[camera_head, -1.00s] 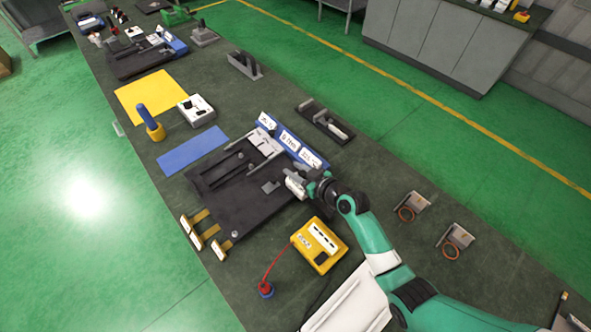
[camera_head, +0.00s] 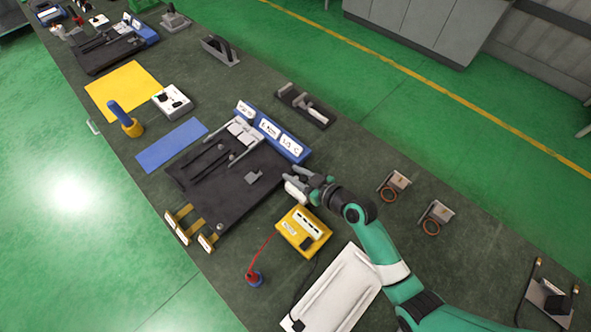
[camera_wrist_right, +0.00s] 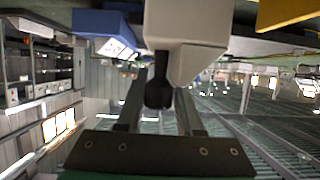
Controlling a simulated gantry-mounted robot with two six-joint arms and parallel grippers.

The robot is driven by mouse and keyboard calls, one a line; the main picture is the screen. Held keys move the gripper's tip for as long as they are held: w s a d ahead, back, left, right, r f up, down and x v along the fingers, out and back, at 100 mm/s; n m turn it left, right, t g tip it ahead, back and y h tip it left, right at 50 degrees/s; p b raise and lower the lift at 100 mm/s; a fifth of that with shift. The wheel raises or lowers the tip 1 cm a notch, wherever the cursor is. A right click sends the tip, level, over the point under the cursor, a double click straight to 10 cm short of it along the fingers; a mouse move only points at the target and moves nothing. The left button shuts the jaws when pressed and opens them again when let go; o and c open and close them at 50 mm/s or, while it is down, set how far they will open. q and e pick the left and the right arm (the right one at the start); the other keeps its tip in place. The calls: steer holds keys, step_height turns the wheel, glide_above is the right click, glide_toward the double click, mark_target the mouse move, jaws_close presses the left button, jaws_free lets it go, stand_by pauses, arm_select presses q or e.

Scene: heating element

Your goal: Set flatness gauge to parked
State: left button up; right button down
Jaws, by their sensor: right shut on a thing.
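A black fixture board (camera_head: 215,205) lies on the bench, with pale rails, a small grey block (camera_head: 252,177) and a blue panel (camera_head: 272,132) with white labelled faces along its back right edge. I cannot tell for sure which part is the flatness gauge. My right gripper (camera_head: 297,187) is at the board's right corner, just above the yellow box in the picture. In the right wrist view its fingers (camera_wrist_right: 158,95) are shut on a dark rounded knob (camera_wrist_right: 158,92) on a pale block (camera_wrist_right: 185,30). The block partly hides the blue panel. My left gripper is not in view.
A yellow box (camera_head: 291,222) with a red lead stands close below my right gripper. A white panel (camera_head: 340,290) lies nearer. A dark tray (camera_head: 304,104) is behind, and two bracket pieces (camera_head: 397,182) (camera_head: 437,213) lie right. A blue mat (camera_head: 171,145) is left.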

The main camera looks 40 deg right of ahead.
steer(key=c, duration=0.8)
jaws_free()
steer(key=shift+s+d+f, duration=0.15)
steer(key=shift+d+f, duration=0.05)
steer(key=shift+f, duration=0.05)
steer(key=shift+o, duration=0.8)
steer(key=shift+s+d, duration=0.1)
steer(key=shift+s+r, duration=0.15)
steer(key=shift+r, duration=0.05)
steer(key=p+v, duration=0.2)
steer(key=v, duration=0.9)
steer(key=shift+s, duration=0.1)
